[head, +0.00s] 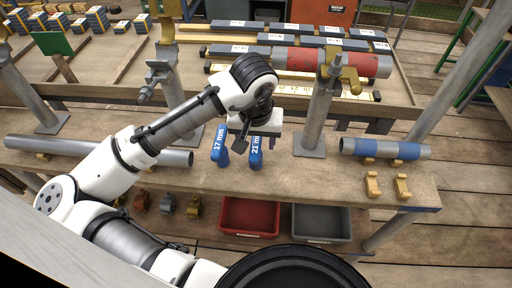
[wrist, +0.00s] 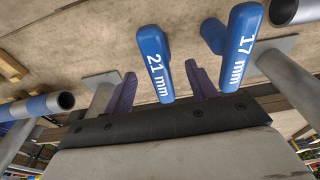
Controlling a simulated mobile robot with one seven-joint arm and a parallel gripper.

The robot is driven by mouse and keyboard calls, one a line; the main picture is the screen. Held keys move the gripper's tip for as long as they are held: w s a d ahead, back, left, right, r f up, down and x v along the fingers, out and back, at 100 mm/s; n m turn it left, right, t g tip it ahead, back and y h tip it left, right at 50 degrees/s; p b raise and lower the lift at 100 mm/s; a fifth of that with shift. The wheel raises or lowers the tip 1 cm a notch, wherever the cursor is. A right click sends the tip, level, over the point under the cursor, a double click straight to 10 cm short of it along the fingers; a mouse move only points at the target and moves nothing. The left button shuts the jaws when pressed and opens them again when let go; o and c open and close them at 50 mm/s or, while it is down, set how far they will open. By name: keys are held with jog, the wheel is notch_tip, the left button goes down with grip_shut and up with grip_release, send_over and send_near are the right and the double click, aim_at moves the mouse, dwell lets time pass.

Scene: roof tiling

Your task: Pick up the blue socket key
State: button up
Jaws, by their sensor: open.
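Two blue T-shaped socket keys are on the workbench. The one marked 21 mm (head: 256,152) is directly at my gripper; in the wrist view the 21 mm key (wrist: 153,60) shows between the two purple fingers. My gripper (head: 257,138) is open, and a gap shows on both sides of the key's handle. The other key, marked 17 mm (head: 220,148), is just to the left in the head view. In the wrist view the 17 mm key (wrist: 238,45) is right of the fingers. The lower part of the 21 mm key is partly hidden.
A metal post (head: 316,120) stands right of my gripper. A grey pipe with blue bands (head: 385,149) and two yellow clips (head: 387,186) lie further right. A long grey pipe (head: 100,150) lies left. Red (head: 249,216) and grey (head: 322,222) bins sit below the bench.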

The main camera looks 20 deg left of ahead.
jog(key=shift+w+a+f, duration=0.1)
jog(key=shift+w+f, duration=0.05)
jog(key=shift+f, duration=0.7)
jog(key=shift+w+f, duration=0.1)
jog(key=shift+f, duration=0.7)
grip_shut()
